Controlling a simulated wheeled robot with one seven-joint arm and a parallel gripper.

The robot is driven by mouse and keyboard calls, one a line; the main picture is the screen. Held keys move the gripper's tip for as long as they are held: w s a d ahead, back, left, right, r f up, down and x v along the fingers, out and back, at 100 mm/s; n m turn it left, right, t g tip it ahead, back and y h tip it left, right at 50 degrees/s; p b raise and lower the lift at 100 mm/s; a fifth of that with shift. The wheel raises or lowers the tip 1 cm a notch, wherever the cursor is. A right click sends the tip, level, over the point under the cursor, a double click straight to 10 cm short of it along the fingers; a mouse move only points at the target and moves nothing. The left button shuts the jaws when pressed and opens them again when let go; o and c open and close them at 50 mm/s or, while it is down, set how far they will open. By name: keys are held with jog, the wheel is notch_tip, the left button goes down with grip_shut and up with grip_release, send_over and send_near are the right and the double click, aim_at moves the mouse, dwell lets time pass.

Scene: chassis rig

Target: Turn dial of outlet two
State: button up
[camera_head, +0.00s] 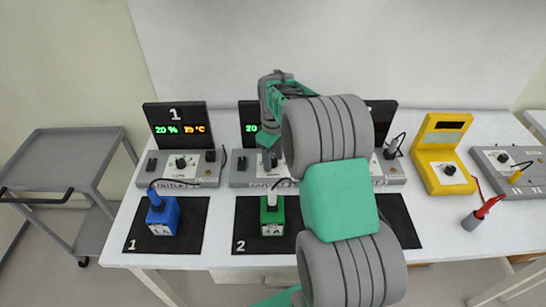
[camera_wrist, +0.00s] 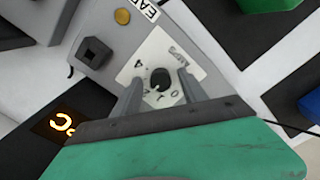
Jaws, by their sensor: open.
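The outlet two panel (camera_head: 240,182) is a grey box on the table behind the mat marked 2. Its dial is hidden behind my gripper (camera_head: 270,150) in the head view. In the wrist view the dial (camera_wrist: 160,79) is a round black knob on a white numbered plate (camera_wrist: 146,62) reading AMPS. My gripper (camera_wrist: 160,88) is open, with one finger on each side of the dial. I cannot tell whether the fingers touch it. The display (camera_head: 248,125) behind outlet two is partly covered by my arm and shows a green 20.
The outlet one panel (camera_head: 172,181) and the blue box (camera_head: 163,216) are to the left. A green box (camera_head: 272,216) stands in front of outlet two. My arm hides much of outlet three. A yellow device (camera_head: 440,155) stands to the right. A grey cart (camera_head: 75,145) is left of the table.

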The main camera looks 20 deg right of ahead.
grip_shut()
dwell(0.5)
